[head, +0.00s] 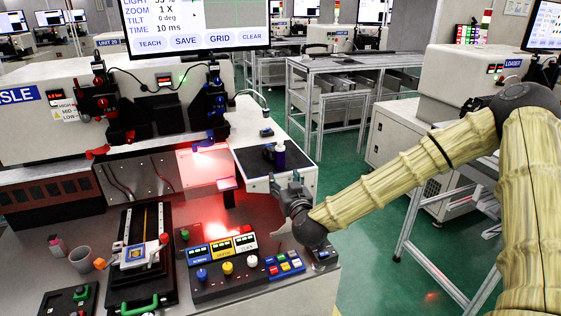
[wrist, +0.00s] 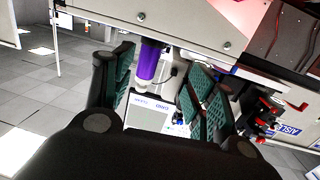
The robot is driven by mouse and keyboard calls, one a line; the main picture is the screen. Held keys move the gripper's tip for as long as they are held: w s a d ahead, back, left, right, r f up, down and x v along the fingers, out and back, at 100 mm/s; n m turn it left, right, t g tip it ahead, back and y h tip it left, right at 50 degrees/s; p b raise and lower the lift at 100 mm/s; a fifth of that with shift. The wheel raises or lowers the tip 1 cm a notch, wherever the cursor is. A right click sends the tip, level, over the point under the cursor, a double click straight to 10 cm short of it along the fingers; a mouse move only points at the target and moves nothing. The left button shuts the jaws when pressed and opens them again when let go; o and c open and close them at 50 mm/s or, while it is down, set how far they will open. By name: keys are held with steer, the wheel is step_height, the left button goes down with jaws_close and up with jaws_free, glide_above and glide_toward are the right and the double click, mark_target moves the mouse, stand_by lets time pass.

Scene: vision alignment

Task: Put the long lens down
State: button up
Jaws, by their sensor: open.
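My gripper is open and holds nothing. Whether a finger touches the lens, I cannot tell. The lens's lower part is partly hidden in the head view.
A small dark object (head: 266,132) sits farther back on the stand. A control panel with coloured knobs (head: 228,268) is left of my gripper. A black fixture (head: 138,255), a grey cup (head: 80,258) and a lit plate (head: 205,165) are farther left.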

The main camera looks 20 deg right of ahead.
mark_target(282, 155)
steer(key=shift+t+h, duration=0.3)
steer(key=shift+h, duration=0.2)
steer(key=w+d+r, duration=0.1)
steer(key=w, duration=0.1)
steer(key=w+r, duration=0.1)
steer(key=w, duration=0.1)
steer(key=w+d+r+p, duration=0.1)
steer(key=w, duration=0.1)
steer(key=shift+w+d+r, duration=0.1)
steer(key=shift+d, duration=0.2)
steer(key=shift+w+a+r+p, duration=0.15)
steer(key=shift+w+p, duration=0.7)
steer(key=shift+w, duration=1.9)
jaws_close()
steer(key=shift+r, duration=0.1)
